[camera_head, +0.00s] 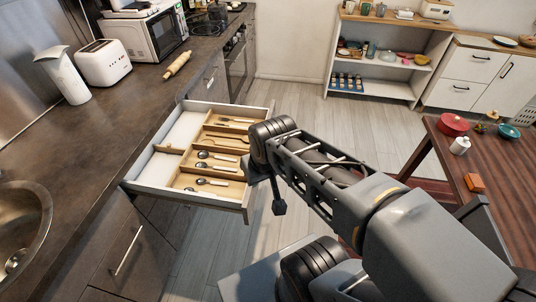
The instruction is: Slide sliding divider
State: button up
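An open drawer (135,186) with white walls stands out from the dark counter. A wooden tray (243,181) with spoons and other utensils in its compartments fills its right part. The left part is a bare white channel. A short light-wood piece (170,149), which looks like the sliding divider, crosses this channel around its middle and meets the tray's left side. My gripper (279,207) hangs to the right of the drawer front, apart from the divider. It is small and dark, and its fingers cannot be made out.
The counter holds a rolling pin (177,65), toaster (104,64), microwave (150,34), white paper-roll-like object (62,75) and sink (22,225). A dark wooden table (504,165) with a red pot (453,125) stands at right. Shelves (385,60) stand at the back. Floor between is mostly clear.

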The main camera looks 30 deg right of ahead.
aim_at(168, 149)
jog(key=u, duration=0.15)
jog(key=k, duration=0.25)
jog(key=z, duration=0.95)
jog(key=i, duration=0.55)
jog(key=u, duration=0.55)
jog(key=k, duration=0.5)
jog(key=u, duration=1.85)
jog(key=i, duration=1.25)
jog(key=z, duration=0.6)
